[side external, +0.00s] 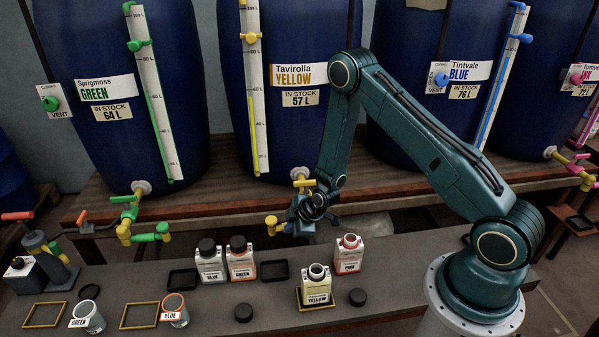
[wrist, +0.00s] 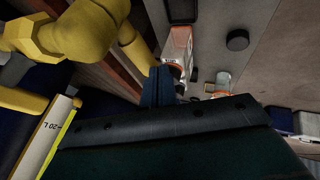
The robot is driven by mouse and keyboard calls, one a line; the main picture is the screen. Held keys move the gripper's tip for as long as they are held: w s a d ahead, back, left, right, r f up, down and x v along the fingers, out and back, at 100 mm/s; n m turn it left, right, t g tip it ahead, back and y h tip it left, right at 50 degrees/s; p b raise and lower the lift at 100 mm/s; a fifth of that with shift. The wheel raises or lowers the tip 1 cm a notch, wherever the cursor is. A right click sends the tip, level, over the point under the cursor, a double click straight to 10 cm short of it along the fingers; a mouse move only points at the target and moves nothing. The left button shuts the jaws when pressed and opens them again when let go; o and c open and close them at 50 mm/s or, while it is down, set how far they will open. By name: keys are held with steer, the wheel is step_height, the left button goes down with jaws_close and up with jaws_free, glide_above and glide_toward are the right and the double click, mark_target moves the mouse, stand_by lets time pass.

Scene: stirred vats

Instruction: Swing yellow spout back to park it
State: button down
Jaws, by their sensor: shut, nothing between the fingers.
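The yellow spout (side external: 272,224) hangs below the blue Tavirolla yellow vat (side external: 292,110); its outer end shows just left of my gripper (side external: 303,214), which hides part of it. A yellow tap handle (side external: 304,183) shows above my gripper. In the wrist view the yellow spout (wrist: 75,32) fills the upper left, close to my blue fingers (wrist: 160,88). The fingers are shut and empty; I cannot tell whether they touch the spout. An open bottle labelled yellow (side external: 317,290) stands in a yellow frame, below and right of the spout end.
A pink-labelled bottle (side external: 348,254) stands close to the right. Loose black caps (side external: 243,312) lie on the grey bench (side external: 400,280). The green spout (side external: 145,236) is further left.

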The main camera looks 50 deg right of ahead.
steer(key=shift+w+d+f, duration=0.1)
steer(key=shift+w+d, duration=0.4)
steer(key=shift+w, duration=0.35)
steer(key=shift+s+a, duration=0.1)
steer(key=shift+s, duration=0.05)
steer(key=s+a+r, duration=0.3)
steer(key=s+r, duration=0.5)
steer(key=r, duration=0.1)
steer(key=shift+s+a, duration=0.3)
steer(key=shift+s, duration=0.1)
steer(key=shift+r, duration=0.1)
